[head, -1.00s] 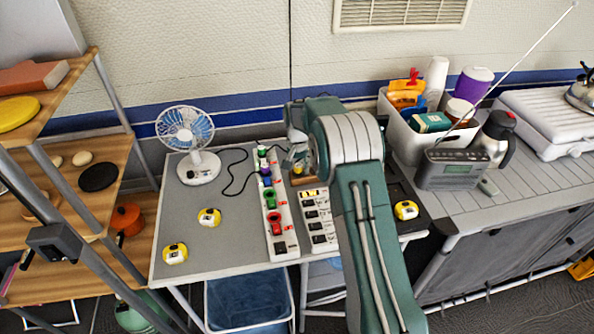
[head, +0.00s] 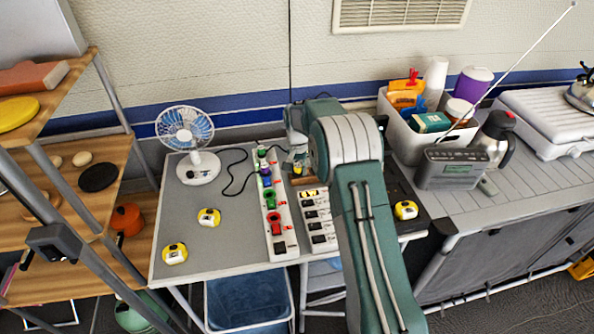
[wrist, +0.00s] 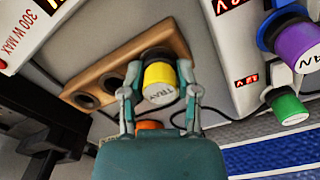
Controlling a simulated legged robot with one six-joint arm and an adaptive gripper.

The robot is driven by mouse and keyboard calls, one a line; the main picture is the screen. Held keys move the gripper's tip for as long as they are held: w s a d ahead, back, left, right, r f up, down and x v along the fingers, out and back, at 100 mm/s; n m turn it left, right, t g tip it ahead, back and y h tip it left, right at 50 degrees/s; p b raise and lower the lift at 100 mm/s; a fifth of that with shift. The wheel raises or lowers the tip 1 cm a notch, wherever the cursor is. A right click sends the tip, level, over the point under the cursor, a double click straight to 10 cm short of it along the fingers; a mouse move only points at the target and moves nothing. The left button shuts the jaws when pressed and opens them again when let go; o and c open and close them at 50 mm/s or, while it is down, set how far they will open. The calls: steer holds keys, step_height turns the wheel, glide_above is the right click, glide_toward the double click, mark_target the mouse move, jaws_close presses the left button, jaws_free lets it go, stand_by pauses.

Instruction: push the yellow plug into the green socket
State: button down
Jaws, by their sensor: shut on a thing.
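The yellow plug (wrist: 160,82) is between the fingers of my gripper (wrist: 160,95) in the wrist view, and the fingers are shut on its sides. Its dark far end is at a hole of the wooden holder (wrist: 95,66); I cannot tell whether it is still seated there. In the head view my gripper (head: 298,165) is over the back of the grey table, mostly hidden by my arm. A white strip (head: 283,245) left of it carries green, red and purple round pieces. A green one (head: 270,200) sits mid-strip; I cannot tell whether it is a socket or a plug.
A second white strip (head: 319,226) with black sockets lies between the first strip and my arm. A fan (head: 200,165) with a black cable stands at the back left. Yellow tape measures (head: 208,217) lie on the table. The table's left part is mostly clear.

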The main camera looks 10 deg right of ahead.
steer(key=shift+r, duration=0.15)
steer(key=shift+r, duration=0.35)
steer(key=shift+r, duration=1.3)
steer(key=shift+r, duration=0.15)
step_height(320, 180, up, 3)
steer(key=shift+a+r, duration=0.15)
steer(key=shift+r, duration=0.05)
glide_toward(269, 189)
steer(key=s+f, duration=0.1)
steer(key=s, duration=0.1)
step_height(269, 189, down, 3)
steer(key=shift+a+r, duration=0.15)
steer(key=shift+r, duration=0.05)
steer(key=shift+f, duration=0.5)
steer(key=shift+f, duration=1.6)
stand_by(1.4)
